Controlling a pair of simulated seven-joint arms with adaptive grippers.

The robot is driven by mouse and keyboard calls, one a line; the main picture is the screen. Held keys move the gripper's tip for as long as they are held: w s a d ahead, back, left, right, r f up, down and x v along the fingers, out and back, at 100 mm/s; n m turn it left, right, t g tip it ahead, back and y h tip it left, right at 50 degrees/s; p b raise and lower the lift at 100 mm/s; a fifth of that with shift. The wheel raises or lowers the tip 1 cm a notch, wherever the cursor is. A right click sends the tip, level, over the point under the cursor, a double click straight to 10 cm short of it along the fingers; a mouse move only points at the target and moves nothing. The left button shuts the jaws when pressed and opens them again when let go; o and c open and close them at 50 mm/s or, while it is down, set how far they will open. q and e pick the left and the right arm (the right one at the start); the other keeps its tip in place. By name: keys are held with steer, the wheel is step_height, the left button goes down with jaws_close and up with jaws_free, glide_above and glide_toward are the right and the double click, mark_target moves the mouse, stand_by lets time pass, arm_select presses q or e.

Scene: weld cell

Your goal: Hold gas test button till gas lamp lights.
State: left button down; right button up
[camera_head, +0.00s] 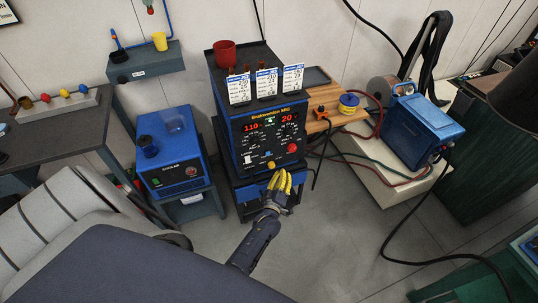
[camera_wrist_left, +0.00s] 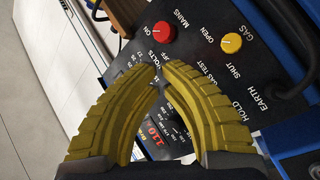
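The blue welding machine (camera_head: 270,130) stands mid-view with a black front panel and red figures reading 110 and 20. My left gripper (camera_head: 280,178) has yellow ribbed fingers and is in front of the panel's lower part. In the left wrist view its fingertips (camera_wrist_left: 160,72) come together over the panel, with nothing seen between them. The GAS TEST lettering (camera_wrist_left: 204,72) and HOLD lettering (camera_wrist_left: 241,112) show beside one finger. The test button itself is not clearly seen; that finger covers part of this area. I cannot make out whether a gas lamp is lit. My right gripper is not in view.
Near the fingers are a red mains button (camera_wrist_left: 163,31) and a yellow gas knob (camera_wrist_left: 231,43). A dark cable (camera_wrist_left: 296,75) runs beside the panel. White cards (camera_head: 266,83) and a red cup (camera_head: 224,52) are on the machine. A blue box (camera_head: 170,150) stands left.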

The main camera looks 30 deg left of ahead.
mark_target(268, 153)
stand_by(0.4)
arm_select(q)
steer(key=w+a, duration=0.5)
steer(key=a, duration=0.2)
stand_by(0.5)
steer(key=c, duration=2.1)
jaws_free()
steer(key=shift+a, duration=0.1)
steer(key=shift+w+a, duration=0.1)
steer(key=shift+w, duration=0.05)
jaws_close()
steer(key=shift+w+a, duration=0.15)
steer(key=shift+a, duration=0.1)
steer(key=shift+w+a, duration=0.3)
steer(key=shift+a, duration=0.1)
steer(key=shift+d, duration=0.1)
stand_by(1.3)
steer(key=shift+s+d, duration=0.55)
steer(key=shift+d, duration=0.1)
